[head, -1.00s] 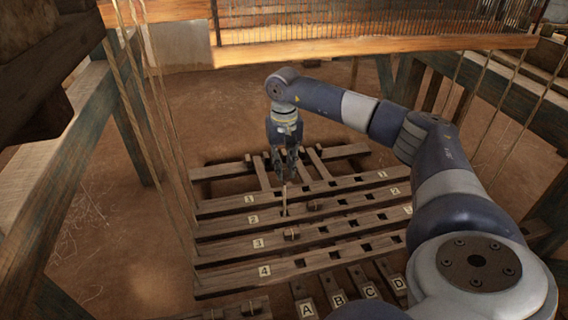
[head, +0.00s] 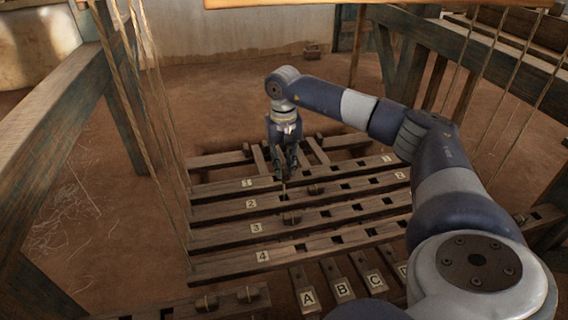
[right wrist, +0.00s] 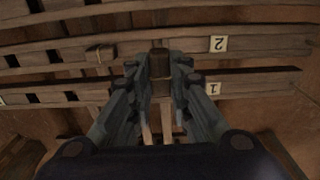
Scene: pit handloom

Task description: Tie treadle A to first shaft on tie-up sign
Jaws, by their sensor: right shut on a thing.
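My right gripper (head: 285,172) is shut on a small brown piece (right wrist: 160,63), with a thin light cord or rod (head: 285,189) below the fingertips. It is over the slotted bars, near the left ends of bar 1 (head: 218,190) and bar 2 (head: 220,212). Whether the held piece touches a bar I cannot tell. Bars 3 (head: 220,236) and 4 (head: 220,266) lie nearer. Treadle A (head: 301,277), its label at the near end, lies in front of them. No tie-up sign shows. My left gripper is out of view.
Treadles B (head: 333,273) and C (head: 362,263) lie right of A. Vertical cords (head: 160,120) hang at the left, beside a timber frame (head: 60,115).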

